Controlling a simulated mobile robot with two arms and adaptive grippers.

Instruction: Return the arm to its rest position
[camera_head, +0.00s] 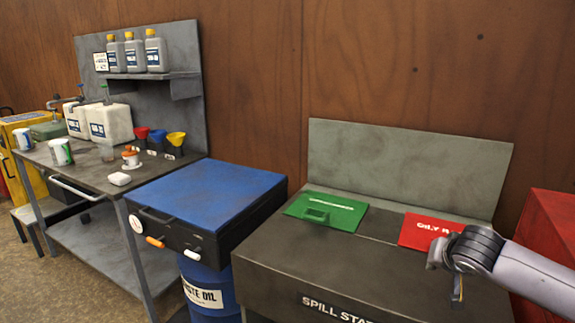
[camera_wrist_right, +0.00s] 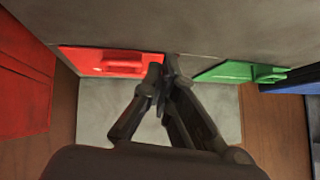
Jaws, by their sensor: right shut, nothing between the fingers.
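My right arm (camera_head: 505,265) comes in from the right in the head view, its wrist in front of the red oily-waste lid (camera_head: 420,232) of the spill station. Little of the right gripper shows below the wrist there. In the right wrist view the right gripper (camera_wrist_right: 164,72) is shut and empty, its fingers meeting between the red lid (camera_wrist_right: 100,62) and the green lid (camera_wrist_right: 235,70). I cannot tell how high it is above the station top. My left arm and left gripper are not in view.
The spill station (camera_head: 285,250) has a grey backboard (camera_head: 400,165). A red cabinet (camera_head: 555,240) stands to its right. A blue-topped waste oil drum unit (camera_head: 205,195) is on its left, then a workbench (camera_head: 85,180) with bottles, jugs and funnels. A wooden wall is behind.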

